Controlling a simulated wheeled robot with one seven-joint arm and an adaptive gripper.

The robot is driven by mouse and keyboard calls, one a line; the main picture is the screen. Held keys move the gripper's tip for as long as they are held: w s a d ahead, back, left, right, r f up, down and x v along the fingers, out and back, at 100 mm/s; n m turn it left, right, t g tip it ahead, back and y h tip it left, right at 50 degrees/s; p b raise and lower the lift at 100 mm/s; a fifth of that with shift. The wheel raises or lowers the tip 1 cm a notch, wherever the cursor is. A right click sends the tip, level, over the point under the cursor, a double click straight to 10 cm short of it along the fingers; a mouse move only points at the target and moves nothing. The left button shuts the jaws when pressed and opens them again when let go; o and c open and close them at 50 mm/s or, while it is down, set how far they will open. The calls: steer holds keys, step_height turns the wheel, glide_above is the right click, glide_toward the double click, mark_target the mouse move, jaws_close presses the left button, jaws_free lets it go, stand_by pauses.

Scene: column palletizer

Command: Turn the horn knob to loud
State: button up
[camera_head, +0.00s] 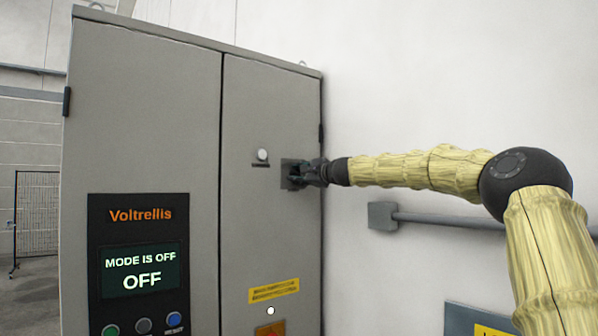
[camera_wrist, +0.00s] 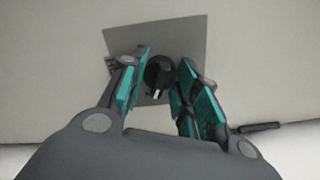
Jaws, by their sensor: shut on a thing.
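The horn knob (camera_wrist: 158,72) is a small black round knob with a pale pointer mark, on a grey square plate (camera_wrist: 190,38) in the wrist view. My gripper (camera_wrist: 157,84) is around the knob, with a teal-lined finger on each side, shut on it. In the head view my gripper (camera_head: 302,173) reaches from the right to the plate on the cabinet's right door and hides the knob there. Any loudness markings around the knob are too small or hidden to read.
The grey cabinet (camera_head: 145,130) carries a Voltrellis panel with a screen (camera_head: 142,270) reading "MODE IS OFF" and "OFF". A white round lamp or button (camera_head: 262,155) is left of my gripper. A yellow label (camera_head: 274,290) is below. A wall pipe (camera_head: 450,220) runs under my arm.

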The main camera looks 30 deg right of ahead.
steer(key=shift+m, duration=0.6)
steer(key=shift+d, duration=0.1)
steer(key=o, duration=0.8)
steer(key=shift+o, duration=1.4)
steer(key=shift+d, duration=0.15)
steer(key=shift+s, duration=0.1)
steer(key=s, duration=0.7)
steer(key=shift+d+f, duration=0.15)
steer(key=shift+d, duration=0.2)
